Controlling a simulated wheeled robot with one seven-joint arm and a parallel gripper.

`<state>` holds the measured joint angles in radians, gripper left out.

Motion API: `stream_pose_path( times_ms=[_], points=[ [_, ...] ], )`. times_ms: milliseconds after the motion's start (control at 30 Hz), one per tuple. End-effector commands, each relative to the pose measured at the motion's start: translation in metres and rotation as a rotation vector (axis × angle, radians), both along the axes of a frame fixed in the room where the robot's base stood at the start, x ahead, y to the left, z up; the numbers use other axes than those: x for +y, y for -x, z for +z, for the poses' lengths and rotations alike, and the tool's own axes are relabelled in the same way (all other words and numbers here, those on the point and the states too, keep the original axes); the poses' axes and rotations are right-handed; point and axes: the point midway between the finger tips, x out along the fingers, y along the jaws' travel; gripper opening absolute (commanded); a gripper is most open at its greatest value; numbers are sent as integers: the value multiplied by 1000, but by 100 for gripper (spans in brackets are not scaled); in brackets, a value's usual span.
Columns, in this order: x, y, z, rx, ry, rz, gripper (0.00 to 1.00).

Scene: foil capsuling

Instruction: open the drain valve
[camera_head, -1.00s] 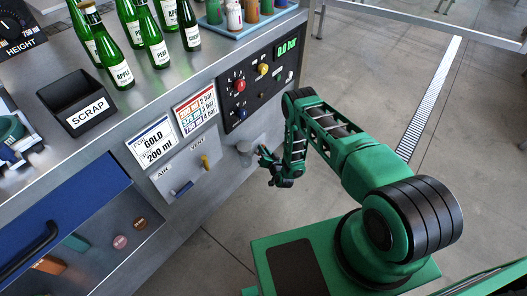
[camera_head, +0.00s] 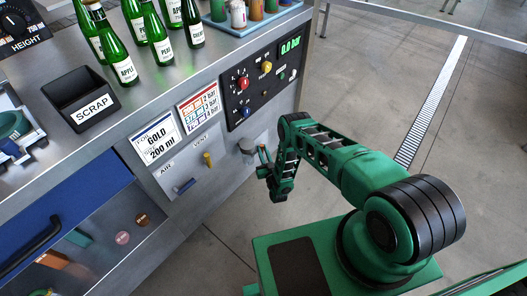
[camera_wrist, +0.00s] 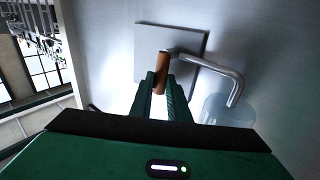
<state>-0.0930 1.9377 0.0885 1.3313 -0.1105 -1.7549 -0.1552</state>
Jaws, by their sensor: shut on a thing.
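The drain valve's orange-brown handle (camera_wrist: 161,73) stands between my fingers in the wrist view, near a square metal plate on the cabinet wall. A bent metal spout (camera_wrist: 222,69) runs from the plate to the right. My gripper (camera_wrist: 165,88) is shut on the handle, which sticks out above and below the fingers. In the head view my gripper (camera_head: 263,160) is low at the cabinet front, below the black control panel. The valve body is mostly hidden there.
A clear vessel (camera_wrist: 228,110) shows below the spout. The cabinet front carries a black control panel (camera_head: 262,80), a yellow vent lever (camera_head: 207,159) and a blue air lever (camera_head: 185,186). Green bottles (camera_head: 121,62) and a scrap bin (camera_head: 82,100) stand on top. The floor to the right is clear.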

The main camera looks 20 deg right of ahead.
Motion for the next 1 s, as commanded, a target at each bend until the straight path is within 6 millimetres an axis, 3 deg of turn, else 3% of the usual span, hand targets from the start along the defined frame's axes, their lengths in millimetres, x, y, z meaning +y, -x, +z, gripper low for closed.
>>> stream_pose_path(
  times_ms=[667, 700, 1000],
  points=[
    [2, 4, -5, -23, 51, 2, 0],
    [2, 4, -5, -23, 51, 2, 23],
    [2, 4, -3, -29, 50, 1, 23]
  ],
)
